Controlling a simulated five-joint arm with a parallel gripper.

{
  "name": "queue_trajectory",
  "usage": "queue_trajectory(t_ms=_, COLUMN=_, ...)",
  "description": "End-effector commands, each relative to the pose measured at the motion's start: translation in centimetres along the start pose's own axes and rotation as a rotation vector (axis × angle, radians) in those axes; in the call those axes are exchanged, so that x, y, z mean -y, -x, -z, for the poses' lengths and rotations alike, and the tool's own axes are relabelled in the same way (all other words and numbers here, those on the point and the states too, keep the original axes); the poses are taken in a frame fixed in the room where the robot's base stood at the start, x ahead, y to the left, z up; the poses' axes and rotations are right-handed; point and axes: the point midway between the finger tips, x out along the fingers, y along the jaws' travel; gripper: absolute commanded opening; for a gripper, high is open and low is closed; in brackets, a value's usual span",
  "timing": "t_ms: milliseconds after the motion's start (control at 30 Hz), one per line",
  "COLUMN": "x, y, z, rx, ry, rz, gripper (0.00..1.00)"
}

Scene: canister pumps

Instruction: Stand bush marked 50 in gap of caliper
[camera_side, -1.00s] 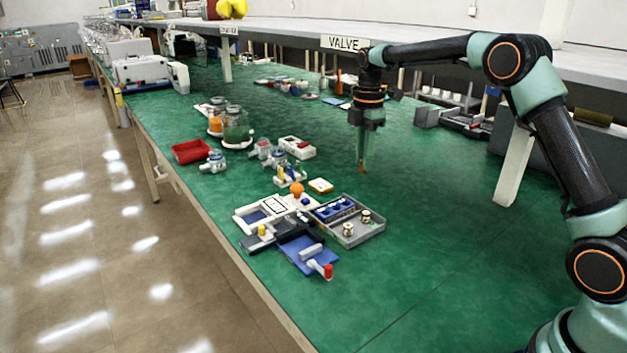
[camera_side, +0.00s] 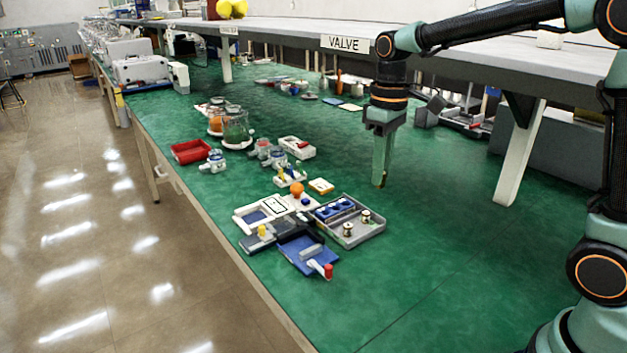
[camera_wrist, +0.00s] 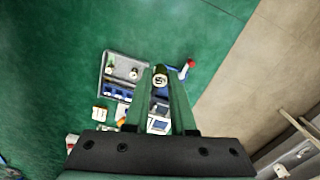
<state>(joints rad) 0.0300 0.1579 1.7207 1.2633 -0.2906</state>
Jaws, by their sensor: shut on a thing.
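My gripper (camera_side: 380,184) hangs fingers-down over bare green bench, right of and behind the grey tray (camera_side: 374,236) in the side view. In the wrist view my gripper (camera_wrist: 160,82) is shut on a small pale round bush (camera_wrist: 160,79) at the fingertips. Its end face carries a dark mark, too small to read surely. Two other bushes, one (camera_side: 348,229) and another (camera_side: 366,216), stand in the tray. A dark, long tool (camera_side: 262,240), perhaps the caliper, lies left of the tray; its gap cannot be made out.
A blue block with a red-tipped handle (camera_side: 327,270) lies in front of the tray. A white-framed panel (camera_side: 250,215), an orange ball (camera_side: 297,188) and a yellow-topped pad (camera_side: 321,185) are near it. Jars and a red bin (camera_side: 190,151) stand behind.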

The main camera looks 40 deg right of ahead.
Motion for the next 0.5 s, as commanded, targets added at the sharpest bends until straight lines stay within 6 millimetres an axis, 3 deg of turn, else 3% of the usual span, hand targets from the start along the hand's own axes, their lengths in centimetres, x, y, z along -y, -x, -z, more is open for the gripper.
queue_trajectory(t_ms=200, x=1.6, y=-0.4, z=-2.3, rx=-0.001, ry=-0.205, rz=0.000, gripper=0.00)
queue_trajectory(t_ms=367, x=2.1, y=-1.1, z=-3.2, rx=0.001, ry=-0.258, rz=0.000, gripper=0.00)
queue_trajectory(t_ms=500, x=2.5, y=-2.9, z=-4.6, rx=0.002, ry=-0.264, rz=0.000, gripper=0.00)
